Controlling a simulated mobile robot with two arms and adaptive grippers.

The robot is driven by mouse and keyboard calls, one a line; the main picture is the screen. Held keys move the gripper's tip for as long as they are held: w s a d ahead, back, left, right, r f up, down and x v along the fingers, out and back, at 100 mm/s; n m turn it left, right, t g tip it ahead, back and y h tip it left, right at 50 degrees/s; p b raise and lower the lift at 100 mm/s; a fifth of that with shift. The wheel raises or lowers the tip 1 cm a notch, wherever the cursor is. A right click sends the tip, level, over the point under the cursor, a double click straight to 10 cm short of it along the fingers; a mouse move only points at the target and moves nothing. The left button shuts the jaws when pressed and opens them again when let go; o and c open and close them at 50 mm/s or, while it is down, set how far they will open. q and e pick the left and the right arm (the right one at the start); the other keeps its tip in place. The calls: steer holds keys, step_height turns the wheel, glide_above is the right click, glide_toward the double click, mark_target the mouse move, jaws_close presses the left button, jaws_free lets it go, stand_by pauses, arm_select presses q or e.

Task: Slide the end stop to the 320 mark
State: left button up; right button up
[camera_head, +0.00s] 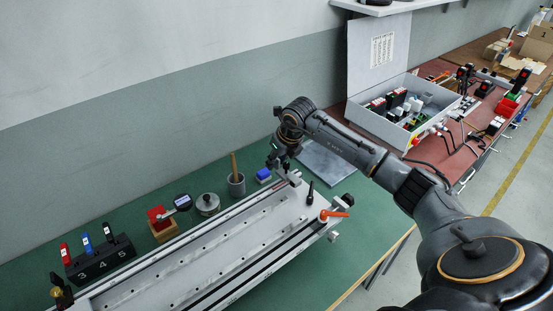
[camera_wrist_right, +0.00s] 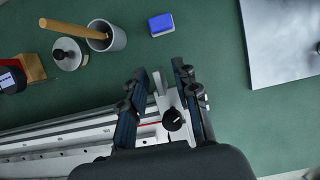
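The gantry (camera_head: 205,262), a long pale metal rail frame, runs from the lower left to the middle of the head view. A metal block with a black knob, which looks like the end stop (camera_wrist_right: 173,119), sits at the rail's far end in the right wrist view. My right gripper (camera_head: 281,163) is above that end; in the wrist view its fingers (camera_wrist_right: 160,76) are spread on either side of the block. Contact cannot be told. The scale marks, including 320, are too small to read. My left gripper is not in view.
On the green bench behind the rail are a grey cup (camera_head: 236,186), a lidded metal pot (camera_head: 207,205), a blue block (camera_head: 263,175) and a numbered black holder (camera_head: 100,260). An orange lever (camera_head: 334,214) is at the rail's right end. An open grey case (camera_head: 376,124) stands farther back.

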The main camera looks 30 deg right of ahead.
steer(key=shift+f, duration=0.25)
jaws_close()
steer(key=shift+a, duration=0.1)
